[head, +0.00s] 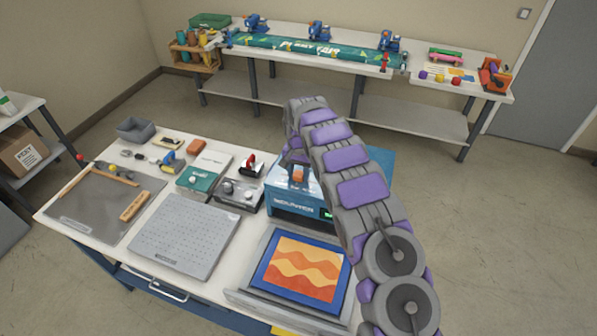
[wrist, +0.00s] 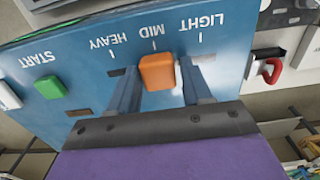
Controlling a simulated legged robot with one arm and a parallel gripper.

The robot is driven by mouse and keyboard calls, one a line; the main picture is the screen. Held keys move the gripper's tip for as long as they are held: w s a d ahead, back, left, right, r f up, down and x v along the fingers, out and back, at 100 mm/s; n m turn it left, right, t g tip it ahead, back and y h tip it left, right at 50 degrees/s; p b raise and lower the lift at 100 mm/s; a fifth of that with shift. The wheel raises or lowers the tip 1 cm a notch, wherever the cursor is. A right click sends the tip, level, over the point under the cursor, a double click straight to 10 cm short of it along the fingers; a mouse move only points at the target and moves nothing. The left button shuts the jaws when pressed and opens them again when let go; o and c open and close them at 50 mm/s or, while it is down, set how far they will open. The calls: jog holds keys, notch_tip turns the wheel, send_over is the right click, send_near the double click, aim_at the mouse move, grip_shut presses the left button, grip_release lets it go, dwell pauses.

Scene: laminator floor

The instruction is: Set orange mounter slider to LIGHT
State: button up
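The blue mounter (head: 290,201) stands on the near table with a sloped top panel. Its orange slider (wrist: 157,72) sits at the MID mark in the wrist view. The LIGHT label (wrist: 201,21) is to the right of the slider, HEAVY (wrist: 108,42) to the left. The slider also shows in the head view (head: 298,176), below my gripper (wrist: 162,80). My gripper's two fingers stand apart, one on each side of the slider, with visible gaps. Whether the fingertips touch the panel cannot be told.
A green START button (wrist: 50,87) is on the panel, left of the slider in the wrist view. A framed orange print (head: 300,270) lies in front of the mounter. A device with a red handle (head: 252,165) stands beside it. A long bench (head: 320,60) is behind.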

grip_shut()
dwell(0.3)
